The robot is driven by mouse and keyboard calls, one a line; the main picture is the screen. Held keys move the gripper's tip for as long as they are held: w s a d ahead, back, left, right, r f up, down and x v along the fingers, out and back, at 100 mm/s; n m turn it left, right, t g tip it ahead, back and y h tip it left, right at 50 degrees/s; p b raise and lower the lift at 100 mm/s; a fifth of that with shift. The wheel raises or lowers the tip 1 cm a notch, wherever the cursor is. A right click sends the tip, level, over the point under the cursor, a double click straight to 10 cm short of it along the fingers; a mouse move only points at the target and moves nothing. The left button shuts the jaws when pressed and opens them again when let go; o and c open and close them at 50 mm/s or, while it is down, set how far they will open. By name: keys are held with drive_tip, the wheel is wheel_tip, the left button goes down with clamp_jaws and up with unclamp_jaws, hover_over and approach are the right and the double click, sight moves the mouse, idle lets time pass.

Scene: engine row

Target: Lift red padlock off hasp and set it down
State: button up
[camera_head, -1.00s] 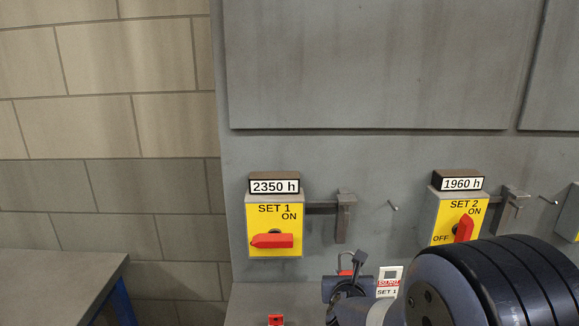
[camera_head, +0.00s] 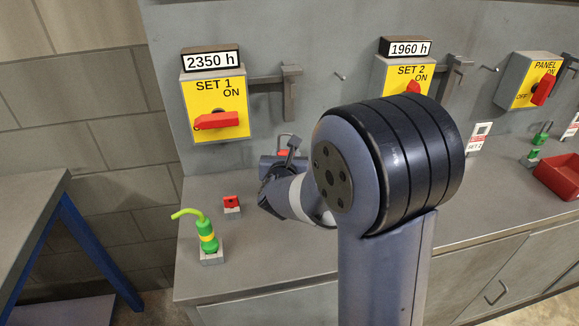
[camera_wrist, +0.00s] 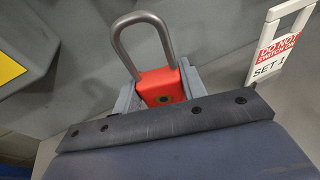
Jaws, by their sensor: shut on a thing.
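The red padlock (camera_wrist: 162,86) with its grey shackle shows upright in the wrist view, held between the jaws of my gripper (camera_wrist: 158,92). In the head view the padlock (camera_head: 283,153) is a small red patch at my gripper (camera_head: 280,163), partly hidden by it. The shackle is clear of the hasp (camera_head: 290,95), which sticks out to the right of the yellow SET 1 switch box (camera_head: 213,104). My gripper is below the hasp, over the back of the bench (camera_head: 265,258). I cannot tell whether the padlock touches the bench. The SET 1 red handle (camera_head: 216,121) lies horizontal.
A small red-topped block (camera_head: 232,206) and a green and yellow hooked item (camera_head: 207,238) stand on the bench at left. A white SET 1 tag (camera_wrist: 280,45) is close right of the padlock. A red bin (camera_head: 560,175) sits far right. The front bench has free room.

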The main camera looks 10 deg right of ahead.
drive_tip(key=shift+b, duration=0.65)
drive_tip(key=shift+f+b, duration=2.75)
drive_tip(key=shift+b, duration=0.85)
drive_tip(key=shift+f, duration=0.1)
drive_tip(key=o, duration=1.2)
drive_tip(key=shift+s, duration=0.1)
drive_tip(key=v, duration=1)
drive_tip(key=shift+s, duration=0.35)
